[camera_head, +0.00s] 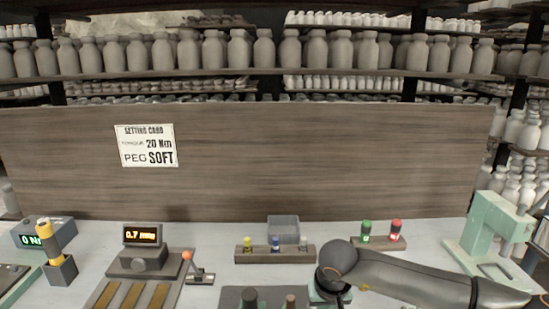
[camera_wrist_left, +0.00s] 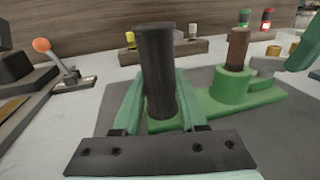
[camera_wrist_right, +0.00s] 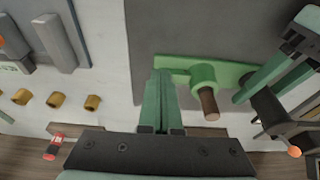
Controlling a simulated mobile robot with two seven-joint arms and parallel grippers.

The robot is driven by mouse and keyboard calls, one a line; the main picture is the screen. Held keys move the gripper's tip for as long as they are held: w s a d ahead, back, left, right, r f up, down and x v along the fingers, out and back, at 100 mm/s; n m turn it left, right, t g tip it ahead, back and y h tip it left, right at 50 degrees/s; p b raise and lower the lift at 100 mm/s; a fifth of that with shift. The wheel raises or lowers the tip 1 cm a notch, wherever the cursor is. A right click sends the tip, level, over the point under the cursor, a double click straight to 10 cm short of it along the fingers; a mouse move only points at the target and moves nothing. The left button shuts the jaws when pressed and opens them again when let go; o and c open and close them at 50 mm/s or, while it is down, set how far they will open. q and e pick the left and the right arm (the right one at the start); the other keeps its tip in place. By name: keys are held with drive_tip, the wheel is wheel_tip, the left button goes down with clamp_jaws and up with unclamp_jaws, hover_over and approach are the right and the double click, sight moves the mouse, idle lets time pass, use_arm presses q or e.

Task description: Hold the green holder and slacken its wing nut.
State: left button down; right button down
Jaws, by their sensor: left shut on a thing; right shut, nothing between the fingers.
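The green holder (camera_wrist_left: 212,104) lies on a dark grey mat, with a black upright grip (camera_wrist_left: 157,70) at one end and a brown peg (camera_wrist_left: 237,50) standing in its round socket. My left gripper (camera_wrist_left: 158,112) is shut around the lower part of the black grip. In the right wrist view the holder (camera_wrist_right: 203,75) shows from above, peg (camera_wrist_right: 209,104) in place. My right gripper (camera_wrist_right: 161,76) is shut and empty, its tips over or against the holder's far end. A grey piece (camera_wrist_left: 266,65) there may be the wing nut; I cannot tell for certain.
A setting card (camera_head: 147,146) on the back board reads 20 Nm, peg SOFT. Behind the mat (camera_head: 230,292) stand a rack (camera_head: 270,256) of coloured pegs and a grey bin (camera_head: 283,228). A lever (camera_head: 198,272) is at left, a green press (camera_head: 490,235) at right.

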drive_tip(key=shift+s+d, duration=0.15)
drive_tip(key=shift+s, duration=0.25)
drive_tip(key=w+v, duration=0.1)
drive_tip(key=v, duration=0.4)
drive_tip(key=shift+r, duration=0.55)
drive_tip(key=shift+w, duration=0.1)
use_arm(q)
drive_tip(key=shift+c, duration=1.9)
unclamp_jaws()
